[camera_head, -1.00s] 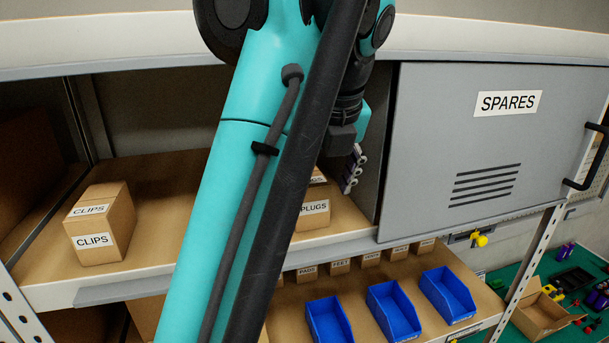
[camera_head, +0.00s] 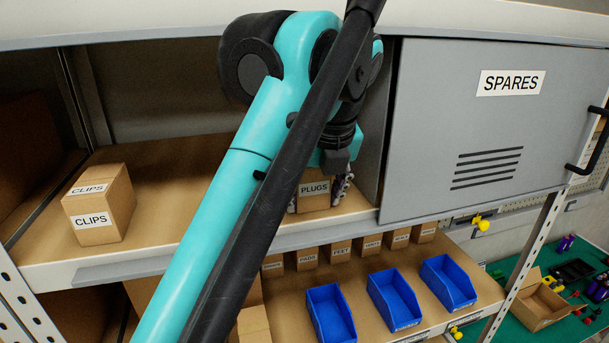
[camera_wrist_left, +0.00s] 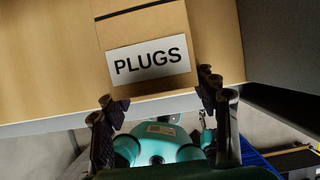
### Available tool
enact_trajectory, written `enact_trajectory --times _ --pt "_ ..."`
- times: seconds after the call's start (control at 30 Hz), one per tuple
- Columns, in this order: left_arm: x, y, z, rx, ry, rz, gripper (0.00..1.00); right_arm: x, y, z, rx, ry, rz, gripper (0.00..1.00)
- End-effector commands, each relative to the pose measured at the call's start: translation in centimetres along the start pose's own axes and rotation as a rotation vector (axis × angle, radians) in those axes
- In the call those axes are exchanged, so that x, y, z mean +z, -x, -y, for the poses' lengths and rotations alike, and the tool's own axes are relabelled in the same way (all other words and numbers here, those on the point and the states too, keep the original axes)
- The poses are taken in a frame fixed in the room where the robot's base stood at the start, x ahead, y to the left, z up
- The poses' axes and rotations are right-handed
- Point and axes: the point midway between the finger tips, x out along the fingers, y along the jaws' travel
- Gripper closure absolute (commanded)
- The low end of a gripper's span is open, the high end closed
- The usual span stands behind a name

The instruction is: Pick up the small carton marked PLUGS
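The small carton marked PLUGS (camera_head: 314,189) stands on the upper shelf, left of the grey SPARES door. My left gripper (camera_head: 318,192) is at the carton, with one finger showing at each side of it. The arm hides part of the carton's surroundings. In the left wrist view the PLUGS label (camera_wrist_left: 150,60) faces me, and the open fingers (camera_wrist_left: 158,105) are near the left and right edges of the carton's front end. I cannot tell whether either finger touches it. My right gripper is not in view.
A CLIPS carton (camera_head: 99,207) stands farther left on the same shelf. The SPARES door (camera_head: 490,130) closes off the right side. Below are several small cartons and blue bins (camera_head: 393,299). The shelf between CLIPS and my arm is clear.

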Motion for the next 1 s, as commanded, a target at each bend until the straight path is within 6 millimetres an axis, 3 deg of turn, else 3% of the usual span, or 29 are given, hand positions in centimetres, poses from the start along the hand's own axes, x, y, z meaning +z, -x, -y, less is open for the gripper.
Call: enact_trajectory --times 0.03,0.1,0.13,0.47,0.7,1.0 --pt "0.0 0.0 0.0 0.0 0.0 0.0 0.62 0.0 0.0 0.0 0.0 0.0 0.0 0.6" --pt "0.0 0.0 0.0 0.0 0.0 0.0 0.8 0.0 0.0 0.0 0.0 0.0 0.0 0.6" --pt "0.0 0.0 0.0 0.0 0.0 0.0 0.84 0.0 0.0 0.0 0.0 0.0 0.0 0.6" --pt "0.1 0.1 0.0 0.0 0.0 0.0 0.84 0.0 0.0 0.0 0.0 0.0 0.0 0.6" --pt "0.6 1.6 0.1 0.001 -0.002 -0.002 0.84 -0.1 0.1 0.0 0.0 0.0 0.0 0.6" --pt "-6.6 4.1 0.1 -0.002 -0.009 -0.002 0.84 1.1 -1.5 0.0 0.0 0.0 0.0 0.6"
